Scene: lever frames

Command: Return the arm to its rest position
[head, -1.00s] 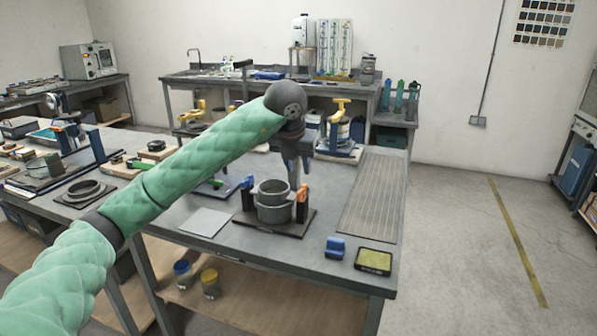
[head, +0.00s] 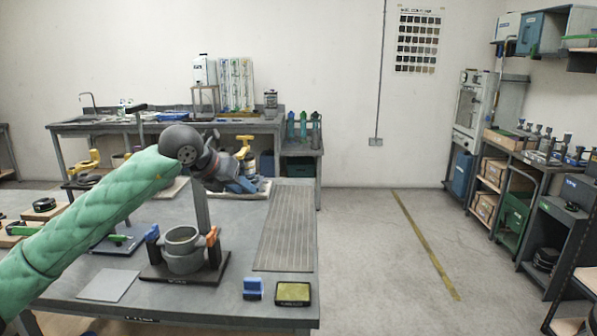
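My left arm, in a green quilted sleeve, comes in from the left of the head view over the workbench. Its dark wrist is bent, and my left gripper (head: 243,185) points right, above the bench and apart from the grey pot. The gripper is small and seen side-on, so whether its fingers are open or shut is unclear. I make out no object in it. My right gripper is out of view.
The grey workbench (head: 225,300) holds a grey pot (head: 183,262) on a dark base, a ribbed mat (head: 287,235), a blue block (head: 253,288) and a yellow-topped pad (head: 293,293). A yellow lever device (head: 245,148) stands behind the gripper. Open floor lies right.

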